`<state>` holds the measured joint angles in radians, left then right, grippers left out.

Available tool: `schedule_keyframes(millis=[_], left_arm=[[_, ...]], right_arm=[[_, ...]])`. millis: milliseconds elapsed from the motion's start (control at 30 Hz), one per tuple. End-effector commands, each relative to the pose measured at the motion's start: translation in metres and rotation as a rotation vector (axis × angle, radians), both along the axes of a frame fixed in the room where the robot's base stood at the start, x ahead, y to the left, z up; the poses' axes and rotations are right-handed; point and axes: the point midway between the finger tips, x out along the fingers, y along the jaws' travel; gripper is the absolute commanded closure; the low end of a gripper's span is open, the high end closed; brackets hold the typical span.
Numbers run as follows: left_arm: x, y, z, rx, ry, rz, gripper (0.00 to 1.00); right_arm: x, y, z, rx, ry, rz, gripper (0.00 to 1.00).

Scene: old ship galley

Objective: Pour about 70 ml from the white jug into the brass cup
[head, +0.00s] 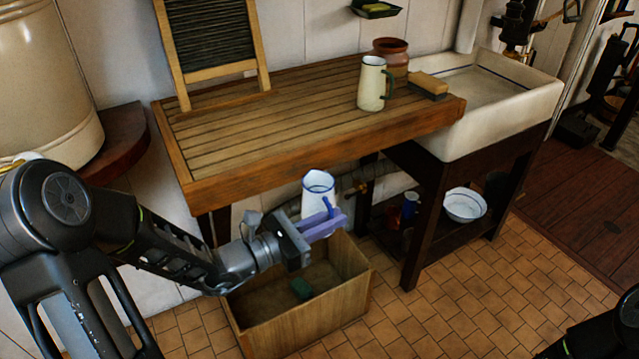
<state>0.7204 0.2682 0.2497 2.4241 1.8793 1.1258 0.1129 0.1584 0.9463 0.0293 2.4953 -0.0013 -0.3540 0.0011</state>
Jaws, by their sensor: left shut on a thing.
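The white jug (317,189) has a blue rim and a blue handle, and looks roughly upright. My left gripper (327,222) is shut on it at the handle side, holding it in the air in front of the draining board (230,145), below its front edge. What is in the jug cannot be made out. I cannot pick out a brass cup in this view. My right gripper is out of view; only a dark part of my right arm shows at the lower right corner.
A cream jug with a green handle (371,84), a brown crock (392,56) and a brush (427,86) stand on the board's right end, beside the sink (500,120). An open wooden crate (310,325) is on the floor. A bowl (465,206) sits under the sink.

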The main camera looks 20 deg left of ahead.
Motion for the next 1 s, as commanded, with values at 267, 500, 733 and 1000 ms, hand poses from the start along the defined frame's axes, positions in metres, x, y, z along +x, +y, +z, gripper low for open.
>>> schedule_keyframes(millis=[267, 500, 733, 1000], left_arm=[[-0.021, 0.000, -0.071, -0.009, 0.003, 0.059, 1.00], [-0.030, 0.016, -0.093, -0.001, -0.001, 0.142, 1.00], [-0.031, 0.020, -0.097, 0.003, -0.004, 0.160, 1.00], [-0.031, 0.020, -0.097, 0.003, -0.004, 0.159, 1.00]], right_arm=[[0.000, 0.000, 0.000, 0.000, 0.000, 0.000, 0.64], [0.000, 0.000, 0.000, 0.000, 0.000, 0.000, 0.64], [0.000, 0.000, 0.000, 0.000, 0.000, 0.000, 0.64], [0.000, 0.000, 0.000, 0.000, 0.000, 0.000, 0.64]])
